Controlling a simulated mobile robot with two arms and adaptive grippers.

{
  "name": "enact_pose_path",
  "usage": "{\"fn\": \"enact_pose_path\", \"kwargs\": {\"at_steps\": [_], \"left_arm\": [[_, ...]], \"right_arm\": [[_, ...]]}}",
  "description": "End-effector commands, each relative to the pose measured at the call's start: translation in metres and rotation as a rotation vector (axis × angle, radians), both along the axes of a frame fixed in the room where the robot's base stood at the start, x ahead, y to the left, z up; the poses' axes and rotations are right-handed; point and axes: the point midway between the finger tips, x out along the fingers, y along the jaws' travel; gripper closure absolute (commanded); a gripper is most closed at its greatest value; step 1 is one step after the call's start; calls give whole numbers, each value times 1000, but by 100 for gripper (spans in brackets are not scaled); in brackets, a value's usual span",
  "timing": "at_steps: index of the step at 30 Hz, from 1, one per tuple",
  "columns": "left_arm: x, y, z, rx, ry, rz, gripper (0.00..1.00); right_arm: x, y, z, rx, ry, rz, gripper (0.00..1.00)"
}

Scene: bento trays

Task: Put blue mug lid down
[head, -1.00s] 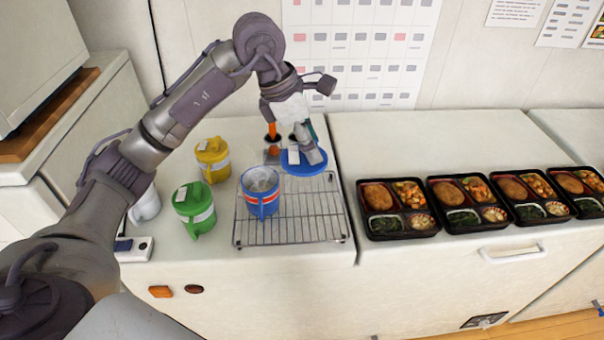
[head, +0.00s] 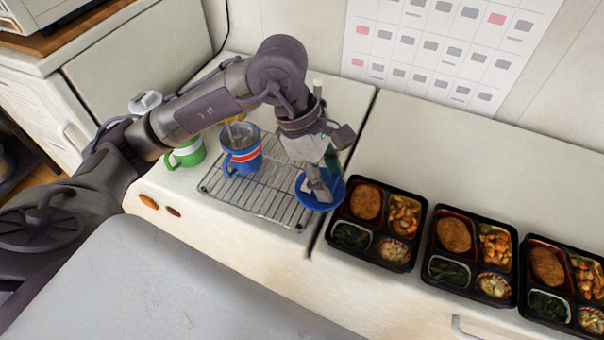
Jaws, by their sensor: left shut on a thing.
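The blue mug lid (head: 330,202) is a round blue disc at the front right corner of the wire rack (head: 262,205). My left gripper (head: 318,193) is shut on the lid from above. The lid looks tilted, and I cannot tell whether it touches the rack or hangs above it. The blue mug (head: 242,157), with a red and white band, stands open on the left part of the rack. My right gripper is out of view.
A green mug (head: 186,153) stands left of the rack, partly behind my arm. Black bento trays (head: 367,262) line the counter to the right, the nearest close beside the lid. The counter (head: 420,140) behind the trays is clear.

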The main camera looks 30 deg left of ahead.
Motion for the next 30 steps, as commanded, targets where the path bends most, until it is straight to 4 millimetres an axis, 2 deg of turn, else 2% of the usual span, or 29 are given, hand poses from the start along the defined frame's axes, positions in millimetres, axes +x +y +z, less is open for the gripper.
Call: {"fn": "enact_pose_path", "kwargs": {"at_steps": [6,16,20,25,30], "left_arm": [[18,26,-18,2,8,4,84],[62,79,-59,0,4,1,84],[70,88,-68,-1,1,-2,84],[71,90,-78,0,3,-2,84],[71,89,-102,-2,4,-3,84]], "right_arm": [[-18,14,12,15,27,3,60],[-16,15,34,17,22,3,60],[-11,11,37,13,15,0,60],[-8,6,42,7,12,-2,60],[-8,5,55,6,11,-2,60]]}}
